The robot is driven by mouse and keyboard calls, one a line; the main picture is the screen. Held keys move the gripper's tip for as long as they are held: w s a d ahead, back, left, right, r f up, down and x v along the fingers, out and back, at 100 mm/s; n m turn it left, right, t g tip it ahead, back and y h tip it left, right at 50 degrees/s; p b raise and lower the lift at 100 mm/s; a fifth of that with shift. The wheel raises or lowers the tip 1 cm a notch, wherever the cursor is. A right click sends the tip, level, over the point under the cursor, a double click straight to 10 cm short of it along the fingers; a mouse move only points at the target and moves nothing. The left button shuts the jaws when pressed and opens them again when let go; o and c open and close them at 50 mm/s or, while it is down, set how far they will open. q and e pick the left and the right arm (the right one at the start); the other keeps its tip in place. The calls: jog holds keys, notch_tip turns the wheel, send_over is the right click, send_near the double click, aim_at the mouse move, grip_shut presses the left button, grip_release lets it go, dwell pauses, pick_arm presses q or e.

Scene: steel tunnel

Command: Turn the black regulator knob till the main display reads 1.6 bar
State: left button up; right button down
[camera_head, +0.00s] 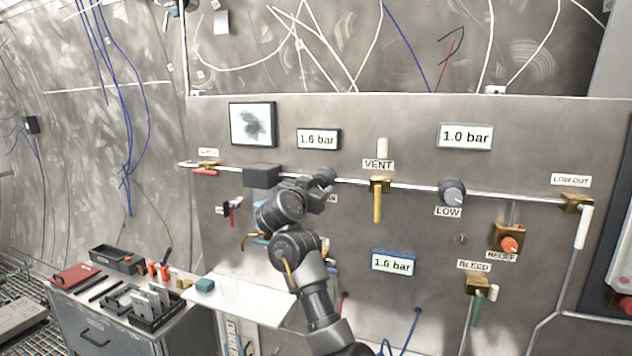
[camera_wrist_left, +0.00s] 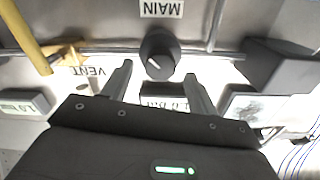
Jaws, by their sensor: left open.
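The black regulator knob (camera_wrist_left: 158,55) with a white pointer mark sits by the MAIN label (camera_wrist_left: 161,9) in the left wrist view. In the head view the knob (camera_head: 325,176) is partly hidden by my left gripper (camera_head: 318,193). The left gripper is open and empty; in the wrist view its two fingertips (camera_wrist_left: 157,75) are spread to either side, just short of the knob. I cannot tell whether either finger touches it. My right gripper is not in view.
A VENT valve with a yellow handle (camera_head: 377,205) stands right of the knob. Farther right are the LOW knob (camera_head: 452,191), its 1.0 bar display (camera_head: 465,137) and an orange RELIEF knob (camera_head: 509,244). A dark grey box (camera_head: 262,176) sits on the pipe to the left.

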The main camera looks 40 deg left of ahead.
pick_arm(q)
jog(key=shift+x, duration=1)
jog(key=c, duration=0.9)
jog(key=shift+f+b, duration=0.1)
jog(key=shift+b, duration=0.2)
jog(key=shift+c, duration=0.4)
jog(key=o, duration=1)
